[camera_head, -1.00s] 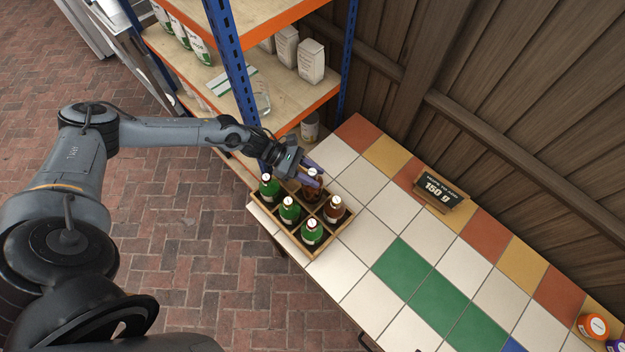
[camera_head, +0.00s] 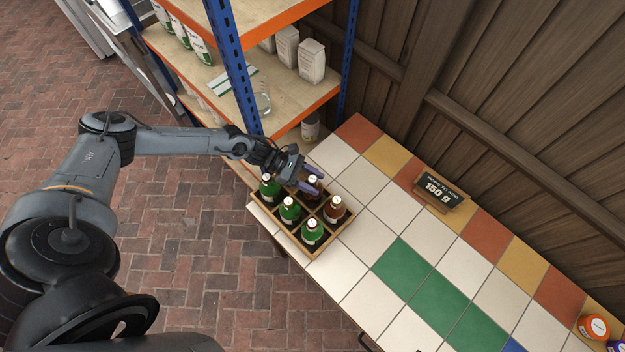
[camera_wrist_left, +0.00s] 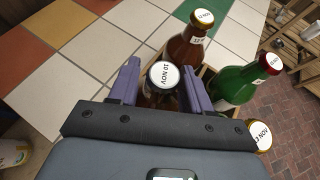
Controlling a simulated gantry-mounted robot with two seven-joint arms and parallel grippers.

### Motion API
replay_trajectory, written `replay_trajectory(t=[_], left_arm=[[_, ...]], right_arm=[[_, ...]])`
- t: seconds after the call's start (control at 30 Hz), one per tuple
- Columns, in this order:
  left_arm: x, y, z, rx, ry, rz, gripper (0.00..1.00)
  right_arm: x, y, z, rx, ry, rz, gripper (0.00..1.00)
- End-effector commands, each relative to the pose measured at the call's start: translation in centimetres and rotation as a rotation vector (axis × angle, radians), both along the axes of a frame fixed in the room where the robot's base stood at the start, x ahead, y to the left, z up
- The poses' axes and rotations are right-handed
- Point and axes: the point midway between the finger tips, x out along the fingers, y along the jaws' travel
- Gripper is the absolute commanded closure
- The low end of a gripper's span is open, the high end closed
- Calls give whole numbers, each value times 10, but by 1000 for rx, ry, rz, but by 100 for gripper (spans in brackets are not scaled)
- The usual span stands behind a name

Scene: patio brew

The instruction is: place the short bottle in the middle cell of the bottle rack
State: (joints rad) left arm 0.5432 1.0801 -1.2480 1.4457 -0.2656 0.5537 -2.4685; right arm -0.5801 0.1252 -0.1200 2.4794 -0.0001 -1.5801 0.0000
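The short bottle (camera_head: 311,190) is brown. In the left wrist view its dark-rimmed cap (camera_wrist_left: 163,75) reads "10 NOV". It stands upright in the back row of the wooden bottle rack (camera_head: 345,223), at about the middle cell; the cell floor is hidden. My left gripper (camera_head: 312,180) has its purple fingers on both sides of the bottle, close against it, and looks shut on it. Another brown bottle (camera_head: 334,209) stands beside it. The rack's far back corner is hidden behind my gripper. My right gripper is not in view.
The rack stands at the left end of the tiled table (camera_head: 372,258). A blue-and-orange shelf (camera_head: 285,112) rises close behind my left gripper. Tiles right of the rack are clear.

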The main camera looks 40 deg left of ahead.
Motion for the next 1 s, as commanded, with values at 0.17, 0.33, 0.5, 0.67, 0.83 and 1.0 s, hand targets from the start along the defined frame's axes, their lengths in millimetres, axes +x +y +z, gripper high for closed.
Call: replay_trajectory(t=[0.17,0.33,0.5,0.67,0.83,1.0], left_arm=[[0,0,0,0,0,0,37],[0,0,1,0,0,0,37],[-1,3,4,1,0,1,37],[-9,20,12,3,0,1,37],[-20,45,27,3,0,2,37],[-32,69,42,3,0,2,37]], right_arm=[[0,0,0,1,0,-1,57],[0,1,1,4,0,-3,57],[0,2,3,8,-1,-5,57],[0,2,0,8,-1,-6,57],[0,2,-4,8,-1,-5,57],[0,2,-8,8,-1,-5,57]])
